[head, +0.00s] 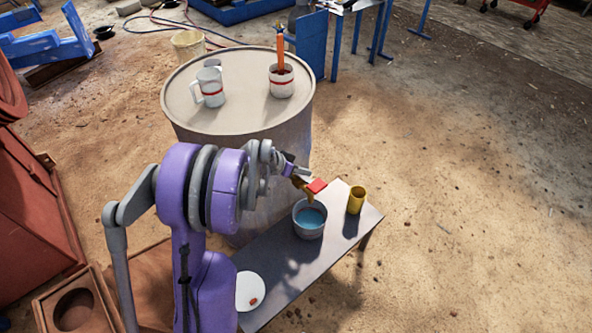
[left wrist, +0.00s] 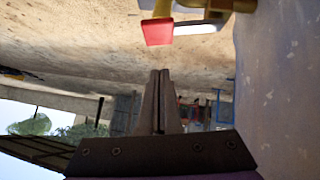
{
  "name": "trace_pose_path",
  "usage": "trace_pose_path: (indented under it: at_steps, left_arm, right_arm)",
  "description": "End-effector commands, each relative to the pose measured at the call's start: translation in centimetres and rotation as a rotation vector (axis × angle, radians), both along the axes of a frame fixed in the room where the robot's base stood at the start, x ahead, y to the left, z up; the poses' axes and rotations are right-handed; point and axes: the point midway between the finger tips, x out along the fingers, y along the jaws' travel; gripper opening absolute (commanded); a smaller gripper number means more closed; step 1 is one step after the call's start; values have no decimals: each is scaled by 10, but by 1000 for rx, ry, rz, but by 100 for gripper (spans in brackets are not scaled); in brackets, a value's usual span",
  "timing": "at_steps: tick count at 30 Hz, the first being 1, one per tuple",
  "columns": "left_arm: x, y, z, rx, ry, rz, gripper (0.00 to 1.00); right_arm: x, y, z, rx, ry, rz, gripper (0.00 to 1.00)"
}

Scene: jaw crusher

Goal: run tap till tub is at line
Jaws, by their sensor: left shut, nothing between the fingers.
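The tub (head: 309,231) is a small whitish bowl on the low grey table, with blue water in it below the rim. The line in it is too small to make out. The tap has a brass body and a red handle (head: 316,186), and its spout is over the tub. I cannot tell whether water is running. My left gripper (head: 301,171) is shut and empty, just left of and above the red handle. In the left wrist view the shut fingers (left wrist: 161,75) point towards the red handle (left wrist: 158,32), with a gap between. My right gripper is not in view.
A yellow cup (head: 356,201) stands right of the tub on the low table (head: 275,250). A white round dish (head: 250,291) lies at its near end. The large drum (head: 238,116) behind carries a white jug (head: 209,86) and a cup (head: 281,82) with an orange tool.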

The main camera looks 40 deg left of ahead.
Motion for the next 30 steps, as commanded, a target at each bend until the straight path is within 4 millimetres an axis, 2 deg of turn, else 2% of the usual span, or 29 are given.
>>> trace_pose_path:
  at_steps: [1,5,9,12,26,30]
  left_arm:
    - [9,-3,-10,0,0,-3,0]
    - [27,-9,-27,-1,0,-2,0]
    - [23,-13,-48,0,0,0,0]
    - [23,-14,-57,0,0,0,0]
    - [23,-16,-63,2,0,1,0]
    - [22,-23,-73,73,-5,-2,0]
  right_arm:
    - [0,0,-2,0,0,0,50]
    - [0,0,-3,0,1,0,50]
    - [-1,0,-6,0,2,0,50]
    - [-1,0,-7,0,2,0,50]
    - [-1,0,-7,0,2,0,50]
    - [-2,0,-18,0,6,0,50]
